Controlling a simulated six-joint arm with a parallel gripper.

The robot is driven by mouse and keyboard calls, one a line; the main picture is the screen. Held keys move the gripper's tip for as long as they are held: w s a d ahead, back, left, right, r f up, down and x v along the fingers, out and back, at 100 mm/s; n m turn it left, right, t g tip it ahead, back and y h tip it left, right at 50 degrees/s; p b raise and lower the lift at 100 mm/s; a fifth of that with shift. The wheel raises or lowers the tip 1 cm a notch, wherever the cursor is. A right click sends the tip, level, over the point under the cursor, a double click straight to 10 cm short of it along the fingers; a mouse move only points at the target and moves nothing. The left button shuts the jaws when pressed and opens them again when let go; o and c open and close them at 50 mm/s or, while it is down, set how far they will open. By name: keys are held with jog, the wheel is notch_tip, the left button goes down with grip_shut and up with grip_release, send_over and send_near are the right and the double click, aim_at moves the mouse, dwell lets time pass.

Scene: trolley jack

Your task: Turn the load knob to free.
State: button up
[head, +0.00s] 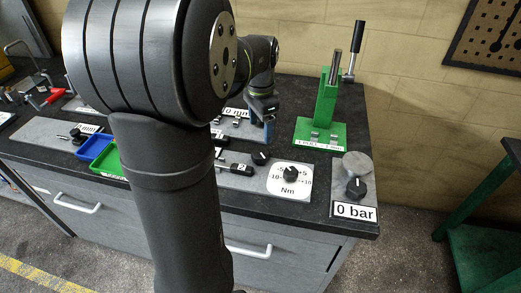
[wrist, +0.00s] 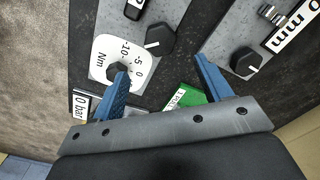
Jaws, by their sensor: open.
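No knob carries a readable "load" or "free" mark, so I cannot tell which is the load knob. A black knob (head: 261,157) stands on a grey plate; a similar knob (wrist: 160,40) shows ahead of my gripper in the wrist view. A second black knob (head: 291,173) sits on a white Nm dial (head: 278,192), partly behind a finger in the wrist view (wrist: 117,71). A third knob (head: 356,187) is above a "0 bar" label (head: 355,211). My gripper (wrist: 160,64) is open, blue fingers apart, with nothing between them. In the head view it (head: 266,112) is above the bench.
A green stand with a lever (head: 322,134) is at the back right. Blue (head: 96,147) and green trays are at the left, partly behind my arm. Another knob (wrist: 245,61) is near a "0 mm" label (wrist: 294,27). The bench (head: 325,205) ends at the right.

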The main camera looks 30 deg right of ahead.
aim_at(260, 152)
notch_tip(260, 152, down, 10)
jog(key=shift+r, duration=0.1)
jog(key=shift+c, duration=0.2)
jog(key=c, duration=0.9)
